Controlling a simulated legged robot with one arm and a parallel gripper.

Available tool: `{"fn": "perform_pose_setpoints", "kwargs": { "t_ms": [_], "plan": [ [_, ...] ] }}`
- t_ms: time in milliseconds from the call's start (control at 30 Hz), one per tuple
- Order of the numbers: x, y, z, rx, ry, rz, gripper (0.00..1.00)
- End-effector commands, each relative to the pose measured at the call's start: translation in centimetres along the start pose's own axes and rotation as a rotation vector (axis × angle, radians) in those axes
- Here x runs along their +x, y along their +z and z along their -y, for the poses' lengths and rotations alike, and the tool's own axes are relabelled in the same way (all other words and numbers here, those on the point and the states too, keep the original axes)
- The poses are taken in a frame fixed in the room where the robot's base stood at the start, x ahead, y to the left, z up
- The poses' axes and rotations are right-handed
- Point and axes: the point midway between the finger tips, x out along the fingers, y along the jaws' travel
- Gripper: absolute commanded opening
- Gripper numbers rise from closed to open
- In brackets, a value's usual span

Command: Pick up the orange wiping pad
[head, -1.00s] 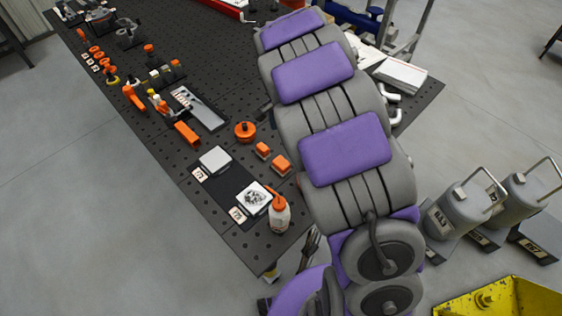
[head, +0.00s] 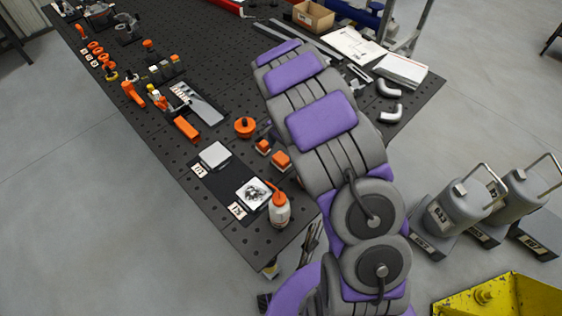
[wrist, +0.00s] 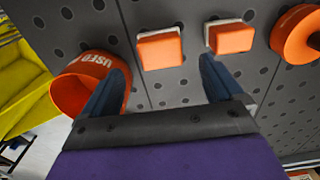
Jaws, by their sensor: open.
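Two small orange pads with pale undersides lie side by side on the black perforated table. In the wrist view, one orange pad (wrist: 160,50) is just ahead of the gap between my fingertips, and the other orange pad (wrist: 232,37) is ahead of the right finger. In the head view, they are the nearer pad (head: 281,160) and the farther pad (head: 263,146), left of my arm. I cannot tell which is the wiping pad. My gripper (wrist: 160,78) is open and empty, with no visible contact with either pad. In the head view my arm mostly hides it.
An orange cup marked USED (wrist: 78,90) stands close by the left finger. A round orange-topped item (head: 245,126), a white bottle with orange cap (head: 279,210) and a dark tray (head: 216,183) are near the pads. The table edge is close to the bottle.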

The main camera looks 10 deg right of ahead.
Motion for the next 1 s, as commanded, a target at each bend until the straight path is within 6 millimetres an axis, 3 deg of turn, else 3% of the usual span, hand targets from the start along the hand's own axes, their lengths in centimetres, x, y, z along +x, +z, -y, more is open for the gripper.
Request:
{"fn": "perform_pose_setpoints", "kwargs": {
  "t_ms": [233, 500, 767, 1000],
  "plan": [
    [1.7, 0.2, 0.1, -0.002, 0.001, 0.0, 0.94],
    [5.4, 0.5, 0.2, -0.001, 0.001, 0.001, 0.94],
    [5.7, 0.5, 0.3, -0.001, -0.001, -0.001, 0.94],
    [5.7, 0.5, 0.3, -0.001, -0.001, -0.001, 0.71]
  ]
}}
